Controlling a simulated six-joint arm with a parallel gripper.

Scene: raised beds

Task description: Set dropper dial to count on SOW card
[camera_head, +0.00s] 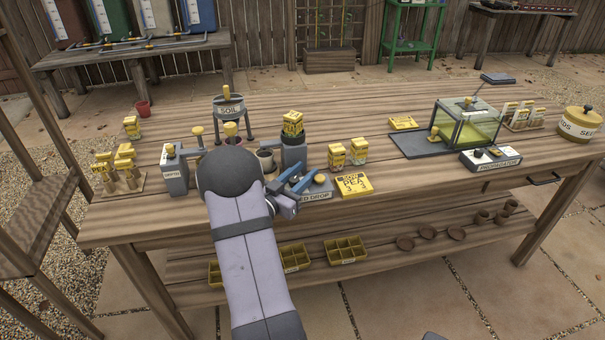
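The yellow SOW card (354,186) lies near the table's front edge and appears to read "SOW PEA 3". Just left of it is the grey seed dropper (318,195), its front label partly hidden and ending in "D DROP". A round yellow knob (320,179) sits on the dropper; its pointer and marks are too small to read. My gripper (305,174), with two blue fingers, is just left of the knob, over the dropper's left part. The fingers are apart with nothing visible between them. I cannot tell whether a finger touches the dropper.
A grey device with seed packets on top (293,125) stands behind my gripper. Two yellow packets (347,153) stand behind the card. Left are the SOIL hopper (229,108) and DEPTH device (174,173). Right are a glass propagator (466,122) and its control box (490,159). Table right of the card is clear.

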